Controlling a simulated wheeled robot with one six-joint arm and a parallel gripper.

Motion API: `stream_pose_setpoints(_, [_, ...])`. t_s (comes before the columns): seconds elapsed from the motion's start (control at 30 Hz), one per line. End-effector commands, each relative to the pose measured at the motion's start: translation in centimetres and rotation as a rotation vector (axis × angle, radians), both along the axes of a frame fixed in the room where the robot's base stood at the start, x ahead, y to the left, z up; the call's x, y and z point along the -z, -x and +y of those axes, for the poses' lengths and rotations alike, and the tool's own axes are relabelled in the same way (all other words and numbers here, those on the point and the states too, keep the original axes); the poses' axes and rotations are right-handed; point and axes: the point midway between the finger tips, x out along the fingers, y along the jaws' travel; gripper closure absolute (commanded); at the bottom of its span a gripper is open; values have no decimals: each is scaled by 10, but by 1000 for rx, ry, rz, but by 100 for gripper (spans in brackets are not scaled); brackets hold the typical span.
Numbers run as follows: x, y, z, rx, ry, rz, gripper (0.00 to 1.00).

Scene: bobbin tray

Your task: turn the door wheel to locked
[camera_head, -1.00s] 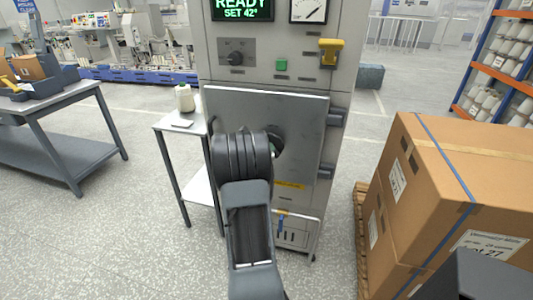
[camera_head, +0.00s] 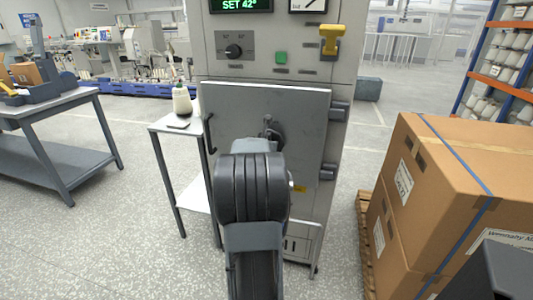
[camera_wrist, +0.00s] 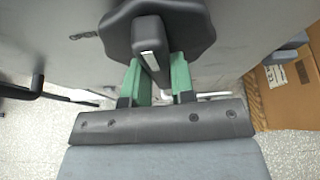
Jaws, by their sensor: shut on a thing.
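The door wheel (camera_wrist: 190,25) is a dark lobed knob at the top of the wrist view, with a bar carrying a white mark. My gripper (camera_wrist: 157,68) has green fingers, one on each side of that bar, and is shut on it. In the head view the wheel (camera_head: 277,131) shows at the middle of the grey cabinet door (camera_head: 235,105), partly hidden by my arm. The door looks closed against the cabinet. My fingers are hidden there behind my wrist. I cannot read any locked mark at the wheel.
A small side table (camera_head: 165,125) with a bottle (camera_head: 181,100) stands left of the cabinet. Stacked cartons (camera_head: 430,190) on a pallet stand close on the right. A yellow handle (camera_head: 331,40) and a black knob (camera_head: 233,51) sit above the door.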

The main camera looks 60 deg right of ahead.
Motion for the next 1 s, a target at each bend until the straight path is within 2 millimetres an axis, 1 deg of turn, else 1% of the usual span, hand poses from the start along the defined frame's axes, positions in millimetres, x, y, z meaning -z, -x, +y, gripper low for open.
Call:
stream_pose_setpoints(0.2, [-2,1,-1,3,-9,-50,100])
stream_pose_setpoints(0.7, [-4,1,-2,6,-14,-66,100])
stream_pose_setpoints(0.73, [-4,1,-2,6,-13,-66,74])
stream_pose_setpoints(0.9, [-3,1,-1,3,-16,-63,58])
stream_pose_setpoints(0.97, [-2,0,-1,2,-16,-62,52])
stream_pose_setpoints(1.0, [-2,0,0,0,-16,-62,51])
